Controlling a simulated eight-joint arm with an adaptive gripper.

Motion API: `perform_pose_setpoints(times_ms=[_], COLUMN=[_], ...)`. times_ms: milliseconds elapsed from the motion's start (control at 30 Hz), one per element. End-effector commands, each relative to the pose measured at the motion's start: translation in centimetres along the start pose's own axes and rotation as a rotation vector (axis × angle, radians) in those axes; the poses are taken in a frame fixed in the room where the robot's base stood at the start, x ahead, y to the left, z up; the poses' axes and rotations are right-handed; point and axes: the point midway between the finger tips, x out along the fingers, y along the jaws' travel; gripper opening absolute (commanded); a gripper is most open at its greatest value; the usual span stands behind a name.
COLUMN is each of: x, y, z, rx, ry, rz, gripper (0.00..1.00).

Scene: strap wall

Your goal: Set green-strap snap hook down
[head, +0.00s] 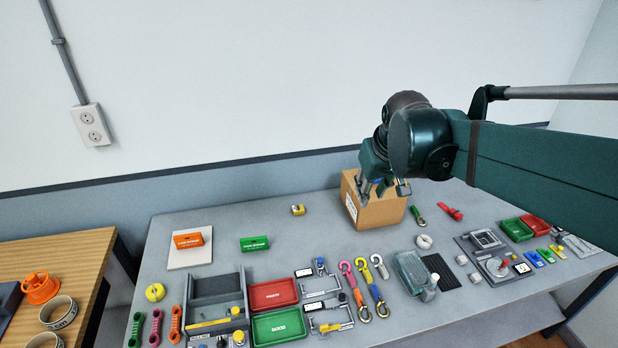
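A snap hook with a green strap (417,215) lies on the grey table, just right of a cardboard box. My gripper (384,191) is above and in front of the box's upper part, to the left of the green-strap hook and higher in the picture. Its fingers look spread apart, and I see nothing held between them. The hook is apart from the gripper.
The cardboard box (378,211) stands under my gripper. A red clip-like item (450,212) lies right of the green hook. Several other hooks, a pink one (347,269) among them, lie in front. Red (274,294) and green trays are further left. Bare table lies left of the box.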

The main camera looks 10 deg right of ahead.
Motion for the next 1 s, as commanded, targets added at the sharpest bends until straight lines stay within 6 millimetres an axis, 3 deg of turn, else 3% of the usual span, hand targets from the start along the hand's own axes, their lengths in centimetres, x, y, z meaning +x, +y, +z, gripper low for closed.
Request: perform_pose_setpoints(times_ms=[500, 1000], x=[-2.8, -3.2], y=[-5.8, -9.5], z=[7.8, 14.4], rx=[0.008, 0.019], ry=[0.109, 0.199], rz=[-0.028, -0.063], gripper=[0.24, 0.24])
